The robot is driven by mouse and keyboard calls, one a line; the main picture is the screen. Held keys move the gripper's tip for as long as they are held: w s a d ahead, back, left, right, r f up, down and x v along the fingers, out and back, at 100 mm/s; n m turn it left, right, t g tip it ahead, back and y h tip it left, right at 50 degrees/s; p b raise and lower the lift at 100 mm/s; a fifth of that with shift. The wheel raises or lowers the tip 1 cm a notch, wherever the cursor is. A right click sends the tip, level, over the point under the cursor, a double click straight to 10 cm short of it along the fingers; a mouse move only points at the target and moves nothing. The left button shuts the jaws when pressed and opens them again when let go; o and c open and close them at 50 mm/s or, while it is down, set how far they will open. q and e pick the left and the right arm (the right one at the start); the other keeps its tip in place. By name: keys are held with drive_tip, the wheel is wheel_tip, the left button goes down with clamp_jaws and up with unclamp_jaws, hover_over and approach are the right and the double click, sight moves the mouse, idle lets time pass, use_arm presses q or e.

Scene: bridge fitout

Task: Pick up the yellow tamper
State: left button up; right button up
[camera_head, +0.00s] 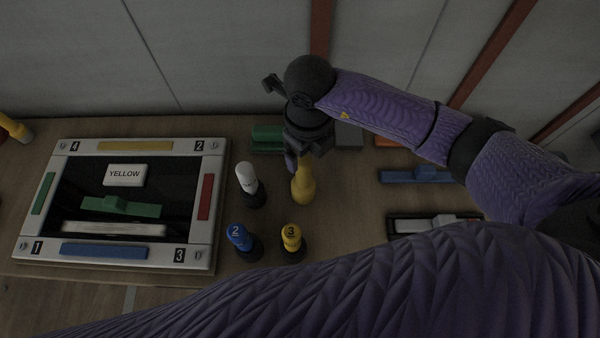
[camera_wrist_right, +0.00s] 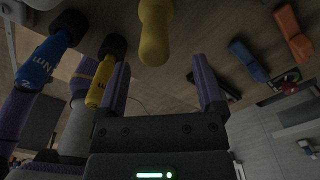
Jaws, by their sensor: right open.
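A plain yellow tamper-shaped piece (camera_head: 303,185) with a narrow neck stands on the wooden table, right of the white piece. A smaller yellow piece marked 3 (camera_head: 292,237) on a dark base stands in front of it. I cannot tell for certain which is the tamper. My right gripper (camera_head: 298,160) is at the far side of the plain yellow piece, close to its top. In the right wrist view the plain yellow piece (camera_wrist_right: 155,32) lies ahead of the open, empty fingers (camera_wrist_right: 162,82), between their lines. The left gripper does not show.
A white piece (camera_head: 246,178) and a blue piece marked 2 (camera_head: 238,236) stand close by. A framed panel (camera_head: 212,215) with a YELLOW label lies at left. Green (camera_head: 267,133) and blue blocks (camera_head: 420,175) and a black tray (camera_head: 393,228) lie around.

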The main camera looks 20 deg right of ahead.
sight(303, 170)
drive_tip(key=f, duration=0.4)
drive_tip(key=f+b, duration=0.1)
drive_tip(key=f, duration=0.1)
drive_tip(key=shift+s+a+f, duration=0.1)
drive_tip(key=shift+a+f, duration=0.2)
drive_tip(key=shift+f, duration=0.1)
clamp_jaws()
idle(0.9)
